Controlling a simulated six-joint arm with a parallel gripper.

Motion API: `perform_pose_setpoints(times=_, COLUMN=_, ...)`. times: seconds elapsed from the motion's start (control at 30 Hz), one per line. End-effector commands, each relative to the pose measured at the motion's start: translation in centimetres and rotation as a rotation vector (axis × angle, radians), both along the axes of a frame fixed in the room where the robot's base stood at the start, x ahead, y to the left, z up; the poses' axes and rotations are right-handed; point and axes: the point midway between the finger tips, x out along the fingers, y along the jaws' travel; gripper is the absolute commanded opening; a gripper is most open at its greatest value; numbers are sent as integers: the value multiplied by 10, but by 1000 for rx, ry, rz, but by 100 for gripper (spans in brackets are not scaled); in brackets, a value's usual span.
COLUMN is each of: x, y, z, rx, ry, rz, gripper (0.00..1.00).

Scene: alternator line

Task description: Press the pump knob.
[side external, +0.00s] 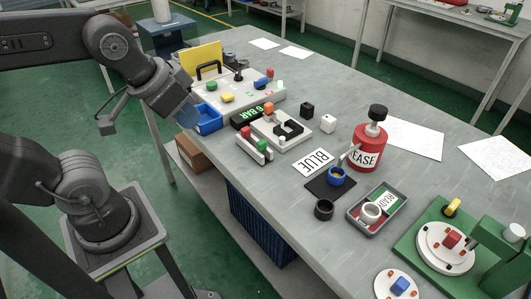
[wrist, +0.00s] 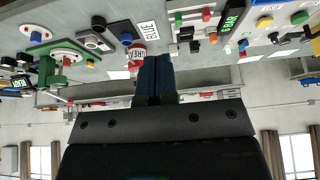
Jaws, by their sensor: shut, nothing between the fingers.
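The grease pump (side external: 367,150) is a red can with a white label reading "EASE", standing upright near the middle of the bench. Its black pump knob (side external: 378,112) sits raised on a pale stem on top. A spout points left over a blue cup (side external: 337,176) on a black mat. In the wrist view the red pump (wrist: 138,54) is small, just left of my fingertips; its knob is hard to make out. My gripper (side external: 187,116) is at the left end of the bench, well away from the pump. Its blue fingers (wrist: 155,62) are shut and empty.
A control panel (side external: 235,96) with a yellow plate, and a white fixture (side external: 281,130), lie between my gripper and the pump. A grey tray (side external: 352,215) and a green fixture (side external: 408,243) stand in front of the pump. Papers lie behind.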

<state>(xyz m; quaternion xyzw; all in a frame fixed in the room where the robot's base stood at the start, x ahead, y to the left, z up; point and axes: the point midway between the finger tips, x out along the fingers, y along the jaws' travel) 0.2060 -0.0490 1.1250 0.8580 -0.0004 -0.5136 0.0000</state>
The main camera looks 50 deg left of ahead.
Motion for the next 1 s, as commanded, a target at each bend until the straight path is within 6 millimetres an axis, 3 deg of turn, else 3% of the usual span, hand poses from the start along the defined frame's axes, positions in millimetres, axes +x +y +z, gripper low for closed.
perform_pose_setpoints(times=0.47, x=-3, y=0, z=-3, rx=1, ry=0, rz=0, gripper=0)
perform_pose_setpoints(times=0.63, x=6, y=-1, z=7, rx=0, ry=4, rz=-1, gripper=0)
perform_pose_setpoints(times=0.77, x=28, y=-4, z=32, rx=-2, ry=16, rz=-5, gripper=0)
perform_pose_setpoints(times=1.0, x=91, y=-15, z=88, rx=-5, ry=48, rz=-13, gripper=0)
